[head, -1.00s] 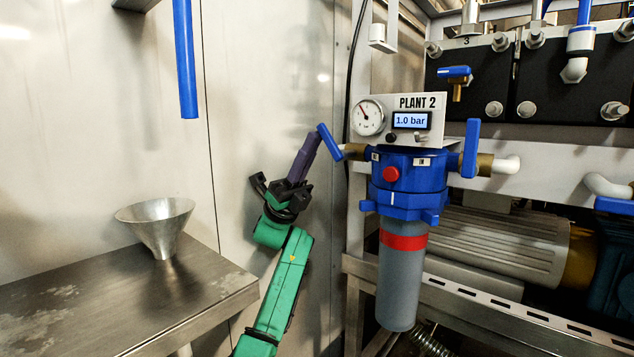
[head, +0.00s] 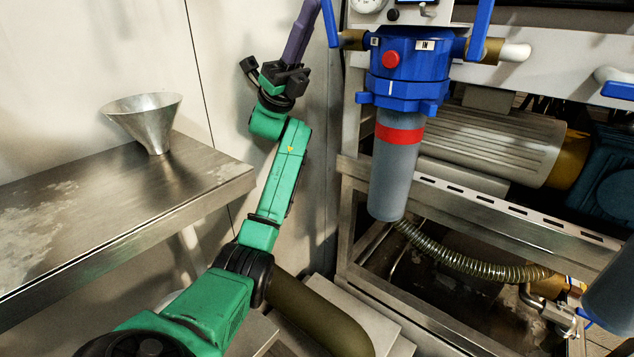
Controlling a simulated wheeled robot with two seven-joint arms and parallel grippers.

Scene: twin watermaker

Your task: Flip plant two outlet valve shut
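The plant two pump head is a blue housing (head: 411,62) with a red button, above a grey cylinder with a red band. On its left side is the outlet valve, with a brass body and a blue lever (head: 331,24). The lever stands steeply, and its upper end is cut off by the picture's top edge. My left gripper (head: 302,30), purple on a green arm, is just left of the lever. Its tips reach the top edge, so its opening and any contact are unclear. My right gripper is not in view.
Another blue lever (head: 480,28) is on the right, IN-marked side. A metal funnel (head: 143,122) stands on a steel bench (head: 120,215) at left. A steel frame, a motor (head: 495,140) and a ribbed hose (head: 470,266) are at right. A metal wall is behind my gripper.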

